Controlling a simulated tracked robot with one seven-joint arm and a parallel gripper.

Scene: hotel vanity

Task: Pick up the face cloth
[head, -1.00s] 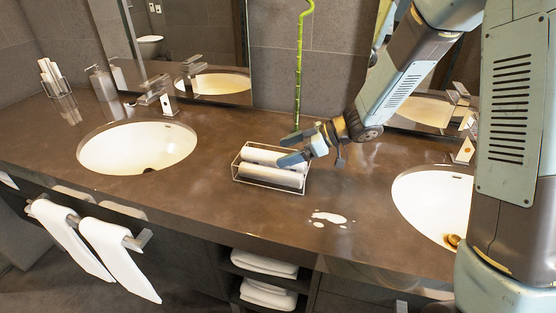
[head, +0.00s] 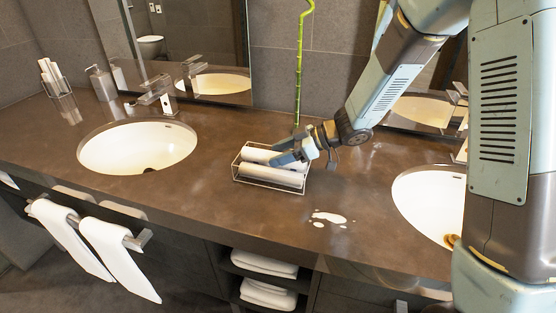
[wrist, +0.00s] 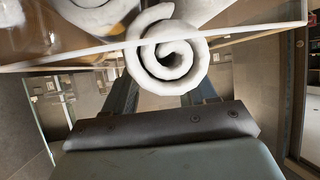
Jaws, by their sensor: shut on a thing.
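Rolled white face cloths lie side by side in a wire basket (head: 270,187) on the brown counter. The front roll (head: 268,174) and the back roll (head: 252,154) show in the head view. My gripper (head: 281,161) reaches into the basket from the right, its fingers at the rolls. In the wrist view, the spiral end of one rolled face cloth (wrist: 168,50) sits between my gripper's fingers (wrist: 160,85), and my gripper is shut on it. A second roll (wrist: 92,14) shows beside it. The fingertips are partly hidden behind the cloth.
A white spill (head: 329,217) lies on the counter right of the basket. Sinks (head: 138,147) stand on both sides. A green bamboo stalk (head: 298,80) rises behind the basket. White towels (head: 118,255) hang at the counter's front left.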

